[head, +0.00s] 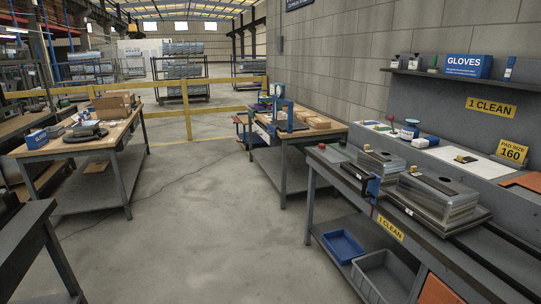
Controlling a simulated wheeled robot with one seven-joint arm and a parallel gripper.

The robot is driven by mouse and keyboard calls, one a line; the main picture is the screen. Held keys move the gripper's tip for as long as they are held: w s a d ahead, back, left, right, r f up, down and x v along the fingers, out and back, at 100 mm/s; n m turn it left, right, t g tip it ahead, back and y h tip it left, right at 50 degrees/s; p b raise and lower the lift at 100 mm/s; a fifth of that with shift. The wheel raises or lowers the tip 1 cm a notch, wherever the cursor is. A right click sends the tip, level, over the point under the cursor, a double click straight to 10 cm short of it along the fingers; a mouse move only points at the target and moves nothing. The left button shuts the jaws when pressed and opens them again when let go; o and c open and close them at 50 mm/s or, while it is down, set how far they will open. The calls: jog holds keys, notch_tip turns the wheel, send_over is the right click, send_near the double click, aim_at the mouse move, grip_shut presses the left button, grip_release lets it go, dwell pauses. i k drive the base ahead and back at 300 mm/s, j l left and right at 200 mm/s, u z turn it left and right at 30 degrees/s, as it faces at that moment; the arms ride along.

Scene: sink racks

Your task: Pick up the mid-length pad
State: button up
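I cannot single out the mid-length pad at this size. The workbench (318,183) at the right holds several small items. A small yellow and black item (466,158) lies on a white sheet (483,168) at the back of the bench. A yellow sign (512,151) at the right reads "PAD SIZE 160". My gripper is not in view.
Two clear-sided boxes (437,200) (380,164) stand on the right bench's front half. A blue bin (342,246) and a grey bin (382,277) sit on its lower shelf. Wooden-topped tables stand left (110,134) and mid-back (291,134). The central floor is clear except a thin cable.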

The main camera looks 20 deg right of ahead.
aim_at(383, 159)
jog(key=i+z, duration=0.15)
jog(key=i, duration=0.4)
jog(key=i+j+z, duration=0.15)
jog(key=i, duration=0.45)
jog(key=i+j+z, duration=0.15)
jog(key=i, duration=0.4)
jog(key=j, duration=0.1)
